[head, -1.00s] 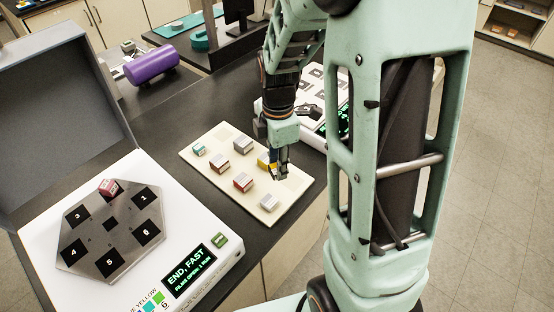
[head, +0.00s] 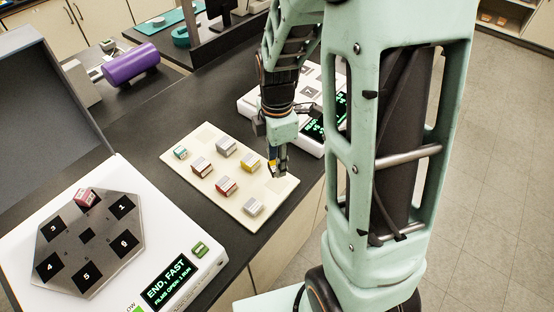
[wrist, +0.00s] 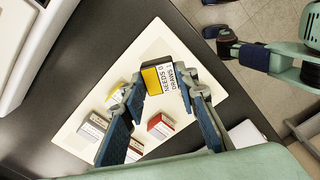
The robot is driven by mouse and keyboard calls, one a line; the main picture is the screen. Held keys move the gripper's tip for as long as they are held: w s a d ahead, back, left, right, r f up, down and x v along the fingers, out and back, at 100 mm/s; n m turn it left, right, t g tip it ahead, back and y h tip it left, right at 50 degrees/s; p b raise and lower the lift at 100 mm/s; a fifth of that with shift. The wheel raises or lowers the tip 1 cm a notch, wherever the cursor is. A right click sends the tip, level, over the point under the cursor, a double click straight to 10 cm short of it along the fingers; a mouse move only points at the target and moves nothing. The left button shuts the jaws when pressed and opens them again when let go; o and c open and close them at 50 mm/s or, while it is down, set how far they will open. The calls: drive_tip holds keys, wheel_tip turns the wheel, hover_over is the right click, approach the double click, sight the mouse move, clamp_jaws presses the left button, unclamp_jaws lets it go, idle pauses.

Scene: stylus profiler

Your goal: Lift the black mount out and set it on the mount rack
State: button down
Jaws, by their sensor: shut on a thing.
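My gripper (wrist: 168,95) is shut on a small dark block with a yellow and white printed label, which looks like the black mount (wrist: 168,80). In the head view my gripper (head: 277,170) hangs over the right edge area of the cream mount rack (head: 207,133), and the mount is mostly hidden by the fingers. The rack also shows in the wrist view (wrist: 150,40), behind the held mount. I cannot tell how high the mount is above it.
The rack carries several other mounts, including a yellow one (head: 250,162), a red one (head: 227,186) and a teal one (head: 181,152). A hexagonal numbered plate (head: 105,238) with a red block (head: 85,197) lies left.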

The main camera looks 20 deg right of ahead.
drive_tip(key=b, duration=0.4)
hover_over(277, 183)
drive_tip(key=shift+f, duration=2.55)
drive_tip(key=shift+f+b, duration=0.25)
drive_tip(key=shift+b, duration=0.25)
drive_tip(key=shift+f+b, duration=0.3)
drive_tip(key=shift+f, duration=0.05)
drive_tip(key=c, duration=1.4)
unclamp_jaws()
drive_tip(key=shift+c, duration=0.2)
drive_tip(key=shift+r, duration=0.1)
drive_tip(key=shift+c, duration=0.4)
